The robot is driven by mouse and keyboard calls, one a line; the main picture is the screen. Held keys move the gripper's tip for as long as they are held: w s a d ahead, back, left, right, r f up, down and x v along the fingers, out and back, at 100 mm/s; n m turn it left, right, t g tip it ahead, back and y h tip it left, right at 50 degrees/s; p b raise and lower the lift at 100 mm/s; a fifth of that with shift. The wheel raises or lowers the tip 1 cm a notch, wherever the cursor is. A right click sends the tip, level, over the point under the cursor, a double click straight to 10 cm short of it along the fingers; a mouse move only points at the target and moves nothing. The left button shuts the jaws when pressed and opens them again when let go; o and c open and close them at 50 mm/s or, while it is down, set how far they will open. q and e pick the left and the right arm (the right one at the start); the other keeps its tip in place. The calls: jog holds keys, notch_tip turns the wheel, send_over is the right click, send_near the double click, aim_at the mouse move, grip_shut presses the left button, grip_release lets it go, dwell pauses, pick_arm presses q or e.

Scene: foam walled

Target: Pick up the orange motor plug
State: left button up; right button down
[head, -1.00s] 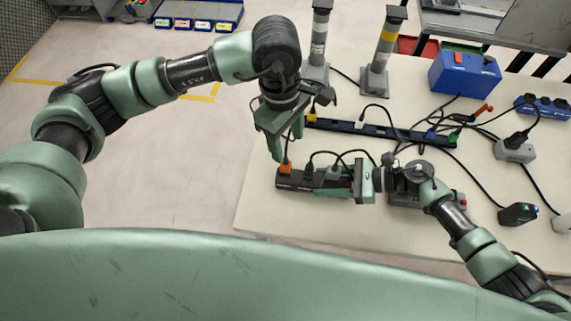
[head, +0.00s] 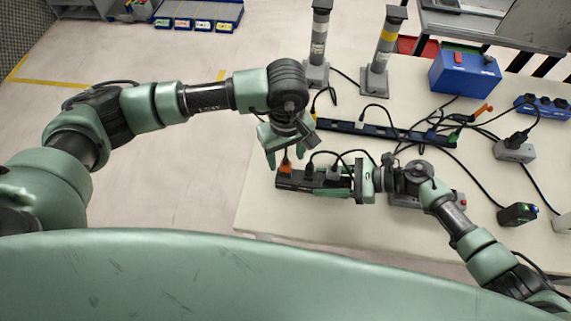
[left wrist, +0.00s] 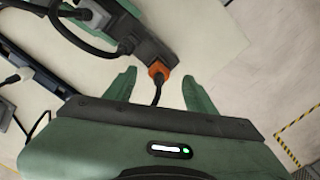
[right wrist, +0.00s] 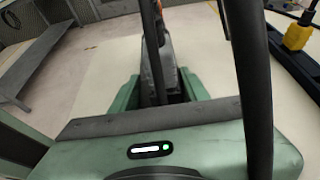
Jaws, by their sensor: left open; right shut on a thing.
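The orange motor plug (head: 285,166) sits upright in the left end of a short dark power strip (head: 312,184) near the table's left front edge. My left gripper (head: 286,157) is open just above it, one finger on either side. In the left wrist view the orange plug (left wrist: 158,69) lies between and slightly beyond the open fingertips (left wrist: 158,83), its black cable running back between the fingers. I cannot tell whether the fingers touch it. My right gripper (head: 360,180) is shut on the strip's right end, which also shows in the right wrist view (right wrist: 168,72).
Black and grey plugs with cables stand in the strip beside the orange plug. Behind is a long dark strip (head: 385,131) with coloured plugs. Two grey posts (head: 378,65), a blue box (head: 464,74) and loose cables fill the back and right. The table's front left is clear.

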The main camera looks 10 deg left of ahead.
aim_at(286, 159)
pick_arm(q)
jog(key=f, duration=0.4)
jog(key=shift+w+a+f, duration=0.1)
jog(key=shift+w, duration=0.1)
grip_shut()
notch_tip(286, 159, up, 10)
jog(key=shift+r, duration=0.1)
pick_arm(e)
jog(key=c, duration=0.6)
grip_release()
jog(key=shift+c, duration=0.2)
